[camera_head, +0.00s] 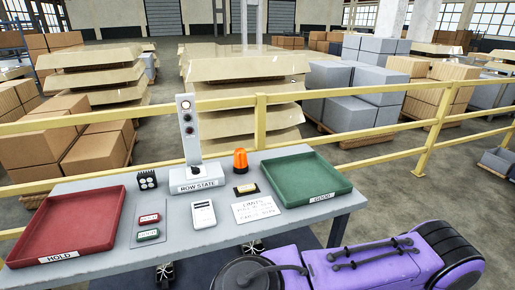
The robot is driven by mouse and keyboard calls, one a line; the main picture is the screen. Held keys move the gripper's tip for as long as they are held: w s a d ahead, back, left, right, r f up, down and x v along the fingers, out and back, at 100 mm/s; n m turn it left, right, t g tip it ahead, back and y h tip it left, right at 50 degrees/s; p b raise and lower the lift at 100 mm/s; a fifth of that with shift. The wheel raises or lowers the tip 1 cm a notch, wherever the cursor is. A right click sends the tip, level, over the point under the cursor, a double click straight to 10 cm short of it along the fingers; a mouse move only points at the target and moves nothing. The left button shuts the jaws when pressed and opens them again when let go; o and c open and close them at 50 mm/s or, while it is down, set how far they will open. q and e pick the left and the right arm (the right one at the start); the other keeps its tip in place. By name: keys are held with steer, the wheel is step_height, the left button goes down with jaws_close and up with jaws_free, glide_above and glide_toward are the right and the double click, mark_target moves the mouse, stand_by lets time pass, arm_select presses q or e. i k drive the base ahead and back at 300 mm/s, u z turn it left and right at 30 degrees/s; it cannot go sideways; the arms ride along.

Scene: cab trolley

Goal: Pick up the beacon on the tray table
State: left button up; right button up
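The beacon (240,159) has an orange dome and stands upright on the grey tray table (205,245). It is near the table's back edge, between the grey ROW STATE stand and the green tray. No gripper shows clearly in the head view, and nothing is touching the beacon. Its front and top are unobstructed.
A red HOLD tray (75,220) and a green tray (305,178) flank the beacon's area. The ROW STATE stand (197,177), a white device (203,214) and a paper card (256,208) are close. A yellow rail (365,130) runs behind. A purple body (380,268) fills the bottom right.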

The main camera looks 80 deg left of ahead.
mark_target(240, 161)
steer(key=i, duration=1.7)
steer(key=u, duration=1.65)
